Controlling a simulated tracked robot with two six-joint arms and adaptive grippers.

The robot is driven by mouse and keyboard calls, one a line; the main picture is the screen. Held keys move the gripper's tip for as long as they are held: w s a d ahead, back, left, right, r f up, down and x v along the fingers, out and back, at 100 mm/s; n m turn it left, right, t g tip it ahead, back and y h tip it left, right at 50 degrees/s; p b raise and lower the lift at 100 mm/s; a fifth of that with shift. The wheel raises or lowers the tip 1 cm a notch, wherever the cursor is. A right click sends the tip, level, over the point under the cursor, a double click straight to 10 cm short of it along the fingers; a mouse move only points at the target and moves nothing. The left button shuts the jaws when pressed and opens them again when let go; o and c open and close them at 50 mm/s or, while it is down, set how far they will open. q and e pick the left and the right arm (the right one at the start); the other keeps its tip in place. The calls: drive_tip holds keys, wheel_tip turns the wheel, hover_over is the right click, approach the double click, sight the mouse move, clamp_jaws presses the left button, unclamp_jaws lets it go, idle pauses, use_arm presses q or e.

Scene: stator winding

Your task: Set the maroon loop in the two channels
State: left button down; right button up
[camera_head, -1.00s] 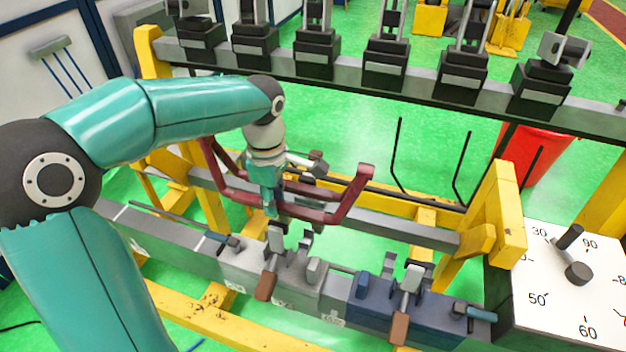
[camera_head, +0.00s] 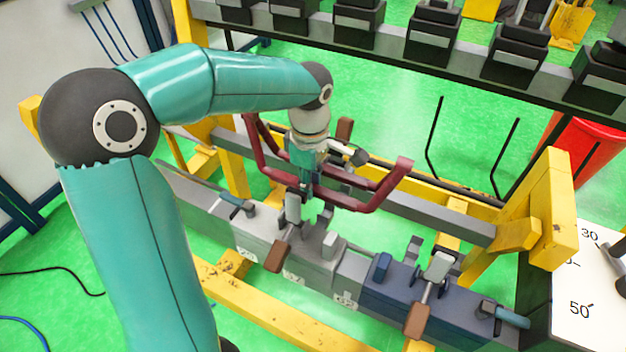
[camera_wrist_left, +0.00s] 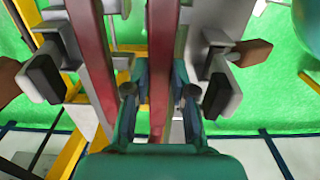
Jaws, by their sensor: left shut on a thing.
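The maroon loop (camera_head: 353,203) is a bent bar with upturned ends, hanging tilted above and behind the fixture row in the head view. My left gripper (camera_head: 306,188) is shut on its near side. In the left wrist view, one maroon bar (camera_wrist_left: 161,60) runs between the fingers (camera_wrist_left: 160,93) and a second maroon bar (camera_wrist_left: 92,65) runs to the left, outside them. Below the loop are a grey block (camera_head: 313,268) and a dark blue block (camera_head: 400,290); their channels are not clearly visible. The loop appears apart from both blocks. My right gripper is out of view.
Toggle clamps with brown handles (camera_head: 279,257) (camera_head: 416,322) stand on the blocks. A grey rail (camera_head: 445,222) and yellow frame post (camera_head: 553,215) lie behind and right. A row of black clamp stands (camera_head: 431,45) lines the back beam. A red bin (camera_head: 592,145) stands at right.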

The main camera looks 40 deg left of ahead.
use_arm(q)
drive_tip(key=shift+f, duration=0.1)
idle(0.6)
drive_tip(key=shift+f+b, duration=0.1)
drive_tip(key=shift+b, duration=0.25)
drive_tip(key=shift+f+b, duration=1.35)
drive_tip(key=shift+f, duration=0.25)
drive_tip(key=shift+f, duration=0.1)
drive_tip(key=shift+f+b, duration=0.75)
drive_tip(key=shift+f, duration=0.05)
drive_tip(key=shift+c, duration=2.4)
unclamp_jaws()
drive_tip(key=shift+d, duration=0.1)
drive_tip(key=shift+s, duration=0.1)
